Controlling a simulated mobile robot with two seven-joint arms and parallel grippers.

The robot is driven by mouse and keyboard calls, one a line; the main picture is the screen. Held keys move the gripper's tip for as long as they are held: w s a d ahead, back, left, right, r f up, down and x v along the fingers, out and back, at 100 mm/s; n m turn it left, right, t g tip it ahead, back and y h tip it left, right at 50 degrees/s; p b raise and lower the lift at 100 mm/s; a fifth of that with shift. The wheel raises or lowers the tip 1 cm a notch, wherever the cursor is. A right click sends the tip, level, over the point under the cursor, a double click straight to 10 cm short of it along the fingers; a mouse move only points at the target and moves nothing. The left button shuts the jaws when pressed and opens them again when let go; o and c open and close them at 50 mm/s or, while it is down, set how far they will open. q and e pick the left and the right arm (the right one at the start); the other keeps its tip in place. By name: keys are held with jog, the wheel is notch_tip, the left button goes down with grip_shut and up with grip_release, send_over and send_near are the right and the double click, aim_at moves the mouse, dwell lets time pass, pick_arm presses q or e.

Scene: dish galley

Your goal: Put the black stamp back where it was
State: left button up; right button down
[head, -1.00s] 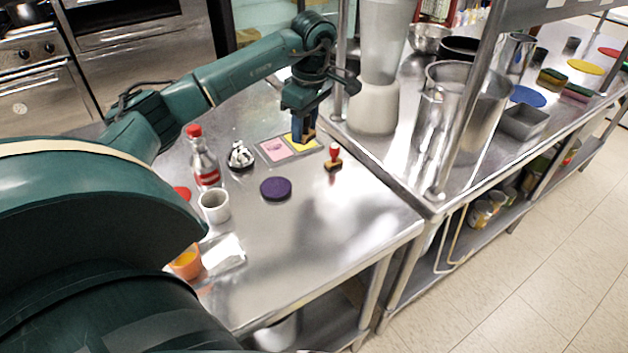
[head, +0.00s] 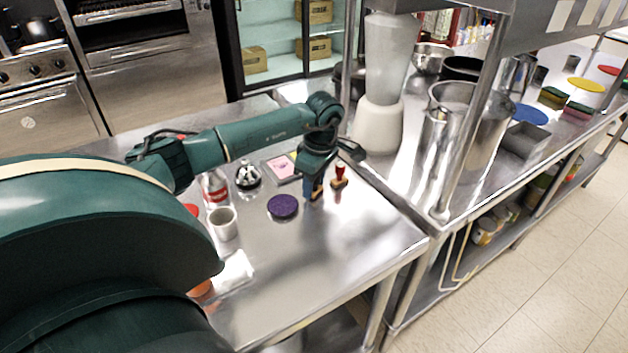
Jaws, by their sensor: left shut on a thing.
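My left gripper (head: 314,194) points down just above or at the steel table, right of the purple disc and left of the red stamp. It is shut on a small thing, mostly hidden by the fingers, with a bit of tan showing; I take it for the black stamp. Whether it touches the table I cannot tell. The red stamp (head: 340,176), with red handle and brown base, stands upright close to the gripper's right. The pad tray (head: 283,168) lies behind; its pink pad shows and its yellow pad is mostly hidden by my arm. My right gripper is out of view.
A purple disc (head: 283,207), a black-and-white item (head: 247,175), a white cup (head: 223,223) and a bottle (head: 215,188) stand to the left. A blender (head: 380,115) and steel pots are behind right. The table's front right is clear.

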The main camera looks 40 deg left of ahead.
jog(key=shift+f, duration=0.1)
pick_arm(q)
jog(key=o, duration=0.4)
jog(key=shift+f, duration=0.1)
jog(key=shift+c, duration=0.2)
jog(key=o, duration=0.5)
jog(key=shift+c, duration=0.2)
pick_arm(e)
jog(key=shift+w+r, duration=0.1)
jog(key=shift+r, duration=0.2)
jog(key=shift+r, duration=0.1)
pick_arm(q)
jog(key=r, duration=0.3)
jog(key=d+r, duration=0.1)
jog(key=r, duration=0.7)
jog(key=shift+w+d+r+b, duration=0.1)
jog(key=shift+w+d+b, duration=0.05)
jog(key=shift+b, duration=0.2)
jog(key=shift+r, duration=0.55)
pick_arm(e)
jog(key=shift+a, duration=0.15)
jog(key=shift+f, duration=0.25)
